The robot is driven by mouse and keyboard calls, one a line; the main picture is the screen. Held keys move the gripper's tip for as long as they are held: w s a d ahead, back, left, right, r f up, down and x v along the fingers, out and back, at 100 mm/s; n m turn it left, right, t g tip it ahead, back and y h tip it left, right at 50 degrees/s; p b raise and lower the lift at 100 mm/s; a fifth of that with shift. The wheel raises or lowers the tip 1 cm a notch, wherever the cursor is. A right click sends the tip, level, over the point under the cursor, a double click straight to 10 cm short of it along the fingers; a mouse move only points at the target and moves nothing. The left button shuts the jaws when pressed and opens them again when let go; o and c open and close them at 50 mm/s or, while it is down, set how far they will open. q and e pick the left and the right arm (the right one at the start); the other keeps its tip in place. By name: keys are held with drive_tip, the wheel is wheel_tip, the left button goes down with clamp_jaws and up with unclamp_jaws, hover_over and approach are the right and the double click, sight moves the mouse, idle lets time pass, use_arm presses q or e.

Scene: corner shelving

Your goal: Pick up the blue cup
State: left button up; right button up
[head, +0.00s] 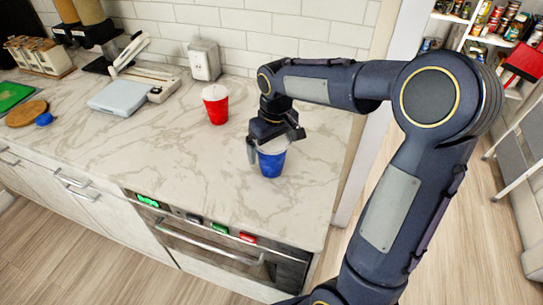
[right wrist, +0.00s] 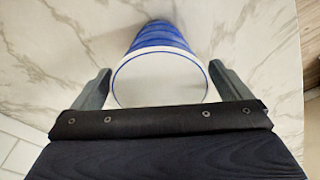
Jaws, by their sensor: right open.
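The blue cup (head: 271,164) stands upright on the marble counter near its right end. Its white inside and rim face up. My right gripper (head: 269,150) is over the cup, pointing down, with its fingers apart. In the right wrist view the cup (right wrist: 161,37) lies between the two open fingers of the gripper (right wrist: 160,88), one on each side of the rim. A small gap shows on each side, and I cannot tell if either finger touches. My left gripper is not in view.
A red cup (head: 216,104) stands on the counter (head: 180,150) to the left and behind. A toaster-like white box (head: 205,60) and a pale scale-like device (head: 122,95) stand near the tiled wall. Green and wooden boards lie far left. The counter's front is clear.

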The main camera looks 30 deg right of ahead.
drive_tip(key=c, duration=1)
drive_tip(key=shift+r, duration=0.1)
